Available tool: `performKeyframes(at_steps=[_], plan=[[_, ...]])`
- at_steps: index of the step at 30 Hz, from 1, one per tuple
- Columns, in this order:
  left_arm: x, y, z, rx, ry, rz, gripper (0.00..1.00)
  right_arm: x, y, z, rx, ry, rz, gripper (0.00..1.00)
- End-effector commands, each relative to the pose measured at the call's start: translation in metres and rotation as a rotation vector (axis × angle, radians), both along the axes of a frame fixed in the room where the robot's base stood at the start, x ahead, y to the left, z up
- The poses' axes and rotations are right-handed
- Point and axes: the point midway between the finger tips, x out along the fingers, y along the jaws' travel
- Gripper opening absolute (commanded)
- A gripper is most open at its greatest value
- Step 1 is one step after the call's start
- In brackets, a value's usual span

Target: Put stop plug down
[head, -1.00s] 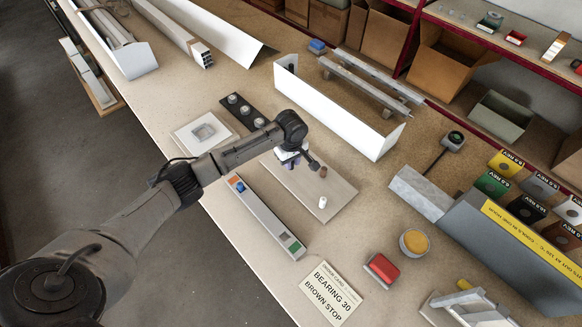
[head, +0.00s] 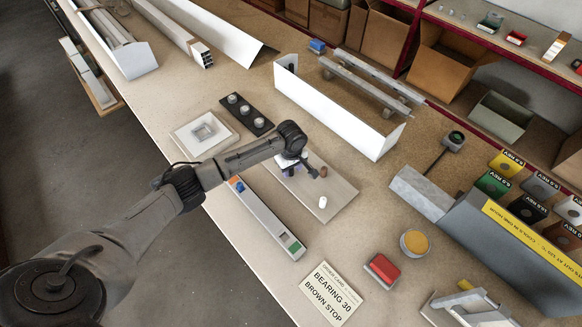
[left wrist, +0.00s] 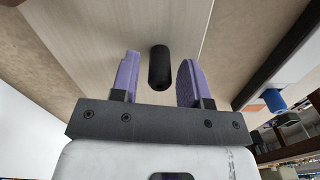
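A black stop plug (left wrist: 159,68) with a small hole in its near end shows in the left wrist view, on a pale board. My left gripper (left wrist: 158,75) is open, one purple finger on each side of the black plug, with a visible gap to both. In the head view my left gripper (head: 289,163) is over the upper part of the pale board (head: 335,188), and its wrist hides the black plug. A brown plug (head: 323,171) and a white plug (head: 322,202) stand on that board, clear of the fingers. My right gripper is not in view.
A long grey holder (head: 268,220) lies beside the board. A black strip with several round pieces (head: 245,112) and a white square tray (head: 203,132) lie above it. A white channel (head: 335,110) stands behind. An order card (head: 331,293) reads "BEARING 30 BROWN STOP".

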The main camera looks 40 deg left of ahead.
Motion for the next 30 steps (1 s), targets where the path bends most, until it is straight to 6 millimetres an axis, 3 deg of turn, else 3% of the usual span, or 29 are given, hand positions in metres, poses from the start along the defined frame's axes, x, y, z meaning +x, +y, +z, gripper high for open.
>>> performKeyframes(at_steps=[11, 30], plan=[[0.0, 0.001, 0.004, 0.002, -0.002, 0.0, 0.47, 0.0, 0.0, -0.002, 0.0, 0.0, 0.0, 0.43], [0.001, 0.0, 0.107, -0.001, -0.001, -0.001, 0.47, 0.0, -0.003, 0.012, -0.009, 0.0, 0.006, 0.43]])
